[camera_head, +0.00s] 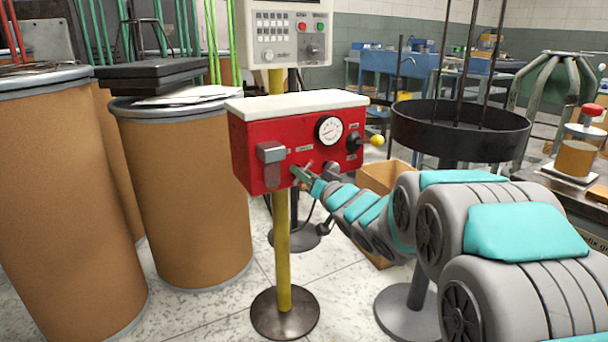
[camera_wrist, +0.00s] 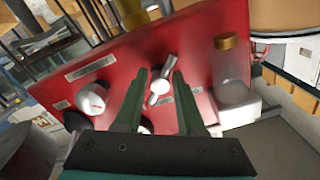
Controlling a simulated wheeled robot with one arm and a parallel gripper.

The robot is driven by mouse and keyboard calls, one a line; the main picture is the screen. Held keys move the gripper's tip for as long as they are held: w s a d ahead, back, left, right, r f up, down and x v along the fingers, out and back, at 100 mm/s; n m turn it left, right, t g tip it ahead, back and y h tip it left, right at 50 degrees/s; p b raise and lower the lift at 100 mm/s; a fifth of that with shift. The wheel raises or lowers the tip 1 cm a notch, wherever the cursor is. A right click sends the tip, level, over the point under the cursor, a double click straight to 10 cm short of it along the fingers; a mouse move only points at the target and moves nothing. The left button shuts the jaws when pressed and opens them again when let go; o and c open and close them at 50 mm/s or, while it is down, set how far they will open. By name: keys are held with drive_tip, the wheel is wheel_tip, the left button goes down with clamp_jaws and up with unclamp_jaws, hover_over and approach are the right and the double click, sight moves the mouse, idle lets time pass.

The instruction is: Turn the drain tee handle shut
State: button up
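The drain tee handle appears to be the small pale metal handle (camera_wrist: 160,88) on the red panel (camera_wrist: 205,60), in the middle of the wrist view. It has a short bar slanting up and a rounded end. My gripper (camera_wrist: 161,74) has its two green fingers apart, one on each side of this handle. Whether either finger touches it, I cannot tell. In the head view my gripper (camera_head: 303,176) is at the lower front of the red box (camera_head: 300,138), right of a grey metal block (camera_head: 270,152). The handle is hard to make out there.
The red box has a white top (camera_head: 297,104), a round gauge (camera_head: 329,130) and a yellow-knobbed lever (camera_head: 376,140), and stands on a yellow post (camera_head: 283,250). Brown drums (camera_head: 185,200) stand to the left. A black round tray (camera_head: 460,130) stands to the right.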

clamp_jaws()
drive_tip(key=shift+n, duration=0.3)
drive_tip(key=n, duration=0.3)
drive_tip(key=shift+n+b, duration=0.3)
drive_tip(key=shift+b, duration=0.05)
drive_tip(key=n+b, duration=0.1)
drive_tip(key=n, duration=0.3)
drive_tip(key=shift+n, duration=0.3)
drive_tip(key=n+b, duration=0.2)
drive_tip(key=n, duration=0.4)
drive_tip(key=shift+f+b, duration=0.1)
drive_tip(key=shift+b, duration=0.25)
drive_tip(key=shift+n+b, duration=0.6)
drive_tip(key=shift+n, duration=0.9)
